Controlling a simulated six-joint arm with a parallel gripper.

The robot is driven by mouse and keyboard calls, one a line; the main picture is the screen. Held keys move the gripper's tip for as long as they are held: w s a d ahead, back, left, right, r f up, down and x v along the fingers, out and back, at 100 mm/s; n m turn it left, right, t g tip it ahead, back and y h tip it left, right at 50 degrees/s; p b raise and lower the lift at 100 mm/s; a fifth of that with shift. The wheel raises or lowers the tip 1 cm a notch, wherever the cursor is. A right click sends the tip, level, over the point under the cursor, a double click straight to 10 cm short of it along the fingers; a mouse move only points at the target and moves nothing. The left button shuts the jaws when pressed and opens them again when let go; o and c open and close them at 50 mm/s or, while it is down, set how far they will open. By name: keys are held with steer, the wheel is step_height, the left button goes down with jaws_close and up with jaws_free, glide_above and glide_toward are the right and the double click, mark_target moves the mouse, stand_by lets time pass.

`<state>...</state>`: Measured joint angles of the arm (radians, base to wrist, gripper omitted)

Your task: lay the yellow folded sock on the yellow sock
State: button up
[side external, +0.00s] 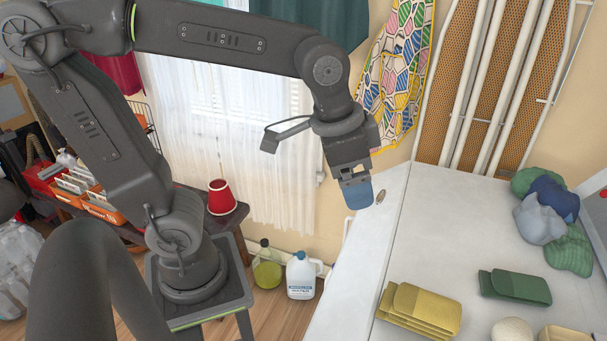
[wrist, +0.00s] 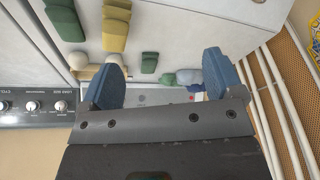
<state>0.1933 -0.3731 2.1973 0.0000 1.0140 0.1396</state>
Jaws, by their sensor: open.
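A stack of yellow folded socks (side external: 418,310) lies on the white surface at the front in the side view. It also shows at the top of the wrist view (wrist: 115,28). Another yellowish sock (side external: 565,334) is cut off by the bottom edge of the side view; a yellow piece (wrist: 88,73) shows near the beige ball in the wrist view. My gripper (side external: 357,190) hangs in the air left of the white surface, well away from the socks. Its blue fingers (wrist: 164,60) are apart with nothing between them.
A green folded sock (side external: 514,286) lies right of the yellow stack, near a cream ball (side external: 512,330). A pile of green, blue and grey bundles (side external: 542,222) stands at the back right. A green stack (wrist: 64,20) is left in the wrist view. The surface's far middle is clear.

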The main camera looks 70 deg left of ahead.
steer(key=s+a+f+n+t, duration=0.2)
steer(key=s+a+n, duration=0.1)
steer(key=s+a, duration=0.2)
steer(key=shift+s+a+n+y, duration=0.15)
steer(key=shift+s+n+y, duration=0.15)
steer(key=shift+s+n, duration=0.15)
